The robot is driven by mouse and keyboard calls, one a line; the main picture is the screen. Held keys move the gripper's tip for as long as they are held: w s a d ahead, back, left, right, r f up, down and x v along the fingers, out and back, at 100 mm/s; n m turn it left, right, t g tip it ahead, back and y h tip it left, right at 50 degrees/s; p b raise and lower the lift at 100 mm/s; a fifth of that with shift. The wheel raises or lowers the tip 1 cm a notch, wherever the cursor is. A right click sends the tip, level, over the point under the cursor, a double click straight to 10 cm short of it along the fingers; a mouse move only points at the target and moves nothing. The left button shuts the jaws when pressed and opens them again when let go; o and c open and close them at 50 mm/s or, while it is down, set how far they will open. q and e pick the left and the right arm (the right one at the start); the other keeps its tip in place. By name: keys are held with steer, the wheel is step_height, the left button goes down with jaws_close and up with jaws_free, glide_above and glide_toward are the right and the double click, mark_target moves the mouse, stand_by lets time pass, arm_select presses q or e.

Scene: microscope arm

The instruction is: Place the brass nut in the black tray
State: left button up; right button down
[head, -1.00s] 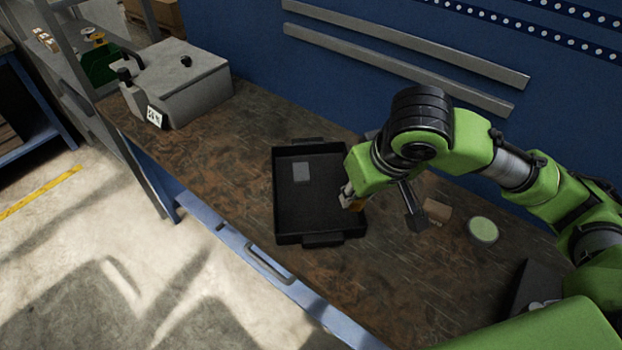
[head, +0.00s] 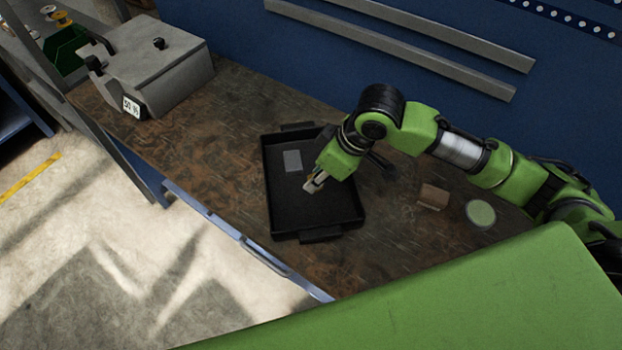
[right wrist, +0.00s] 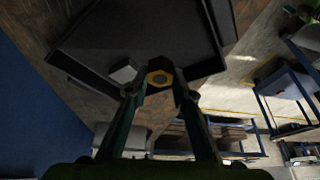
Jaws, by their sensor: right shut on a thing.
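The black tray (head: 290,225) lies on the brown workbench. A flat grey piece (head: 292,160) lies inside it, towards the back. My right gripper (head: 312,186) is over the tray, right of its middle. In the right wrist view, my right gripper (right wrist: 158,82) is shut on the brass nut (right wrist: 158,77), a hexagonal brass-coloured piece with a dark hole. The tray (right wrist: 140,30) fills the upper part of that view, with the grey piece (right wrist: 124,70) beside the nut. In the head view the nut is mostly hidden by the fingers. My left gripper is not in view.
A grey metal box (head: 160,65) stands at the bench's far left. A small brown block (head: 433,196) and a round pale green disc (head: 480,213) lie right of the tray. A dark stand-like object (head: 380,165) is partly hidden behind my arm. The bench left of the tray is clear.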

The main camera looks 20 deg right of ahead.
steer(key=w+f, duration=0.1)
steer(key=f, duration=0.1)
steer(key=w+f, duration=0.2)
steer(key=shift+a+p, duration=0.1)
steer(key=shift+p, duration=0.2)
steer(key=shift+w+f, duration=0.3)
steer(key=shift+f, duration=0.1)
step_height(320, 180, down, 3)
steer(key=shift+w+r+p, duration=0.1)
steer(key=shift+p, duration=0.65)
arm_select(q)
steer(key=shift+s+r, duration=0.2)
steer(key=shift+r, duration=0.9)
arm_select(e)
steer(key=shift+f, duration=0.3)
steer(key=c, duration=1.7)
jaws_free()
steer(key=shift+f, duration=0.15)
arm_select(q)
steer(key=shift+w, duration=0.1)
